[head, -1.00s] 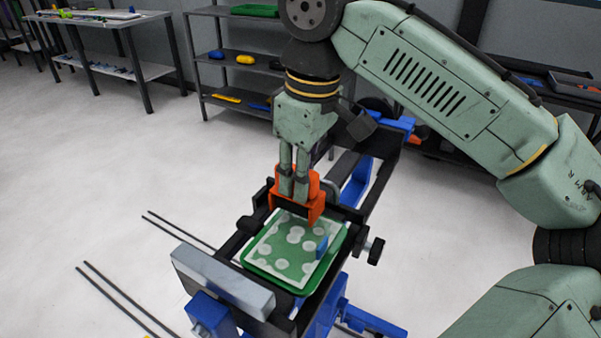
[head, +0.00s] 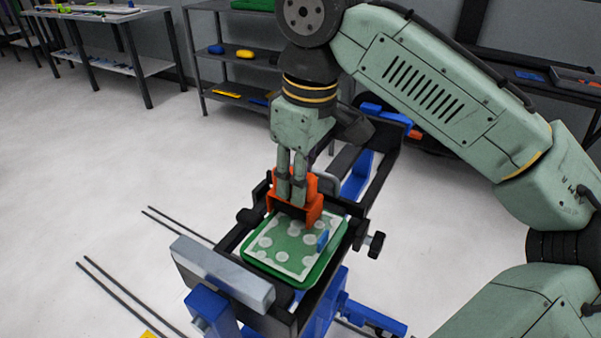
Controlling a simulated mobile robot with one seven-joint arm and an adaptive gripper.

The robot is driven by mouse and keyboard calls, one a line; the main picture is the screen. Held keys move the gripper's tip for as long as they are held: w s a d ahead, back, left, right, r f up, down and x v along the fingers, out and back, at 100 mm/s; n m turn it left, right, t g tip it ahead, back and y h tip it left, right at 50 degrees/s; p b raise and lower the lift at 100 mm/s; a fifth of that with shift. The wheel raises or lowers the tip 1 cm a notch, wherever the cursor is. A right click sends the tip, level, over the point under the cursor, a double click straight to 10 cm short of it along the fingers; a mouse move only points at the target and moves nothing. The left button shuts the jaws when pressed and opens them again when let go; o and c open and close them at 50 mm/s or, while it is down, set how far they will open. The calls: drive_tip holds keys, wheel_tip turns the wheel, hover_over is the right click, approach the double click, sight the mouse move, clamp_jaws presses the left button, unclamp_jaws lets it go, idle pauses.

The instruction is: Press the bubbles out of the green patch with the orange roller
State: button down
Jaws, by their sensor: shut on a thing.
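My gripper (head: 291,200) is shut on the orange roller (head: 311,212), with its fingers pointing down into the roller's frame. The roller is at the far edge of the green patch (head: 281,254); I cannot tell if it touches the surface. The patch lies on a green board (head: 323,265) and has several pale round bubbles (head: 282,257) and a whitish border. The roller hides part of the patch's far edge. A small blue piece (head: 322,241) stands at the patch's right side.
The board sits in a black and blue bench frame (head: 231,246) with a grey bar (head: 221,272) at its near left. A black knob (head: 376,244) sticks out on the right. Shelves (head: 240,60) and a table (head: 105,40) stand behind. Open floor lies left.

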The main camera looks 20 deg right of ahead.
drive_tip(key=shift+s+a, duration=0.35)
drive_tip(key=shift+s, duration=0.25)
drive_tip(key=shift+s+a, duration=0.75)
drive_tip(key=shift+s, duration=0.1)
drive_tip(key=shift+s+a+p, duration=0.5)
drive_tip(key=shift+s+a, duration=0.2)
drive_tip(key=shift+s, duration=0.1)
drive_tip(key=shift+s+a, duration=0.1)
drive_tip(key=shift+a, duration=0.05)
drive_tip(key=shift+s+a, duration=0.65)
drive_tip(key=shift+s, duration=0.05)
drive_tip(key=shift+p, duration=0.35)
